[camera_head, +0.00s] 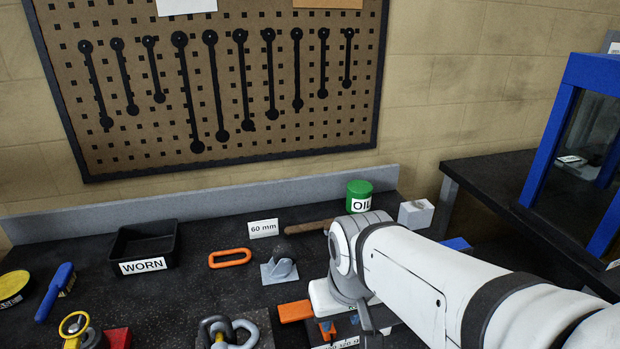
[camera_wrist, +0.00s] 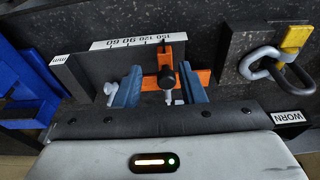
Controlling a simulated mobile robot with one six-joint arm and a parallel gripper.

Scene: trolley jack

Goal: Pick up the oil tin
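The oil tin (camera_head: 360,196) is a green cylinder with a white OIL label. It stands upright at the back of the dark bench, right of centre in the head view. My arm passes in front and to the right of it. I do not see the tin in the wrist view. My gripper (camera_wrist: 160,90) shows two blue-grey fingers that stand apart, with no tin between them. It is over the front of the bench, well nearer than the tin. In the head view the arm largely hides the gripper.
An orange gauge with a black knob (camera_wrist: 168,78) appears between and beyond the fingers. A wooden handle (camera_head: 309,227) lies left of the tin and a pale block (camera_head: 416,213) stands right of it. A WORN bin (camera_head: 145,244), an orange link (camera_head: 230,258) and chain links (camera_head: 228,332) are farther left.

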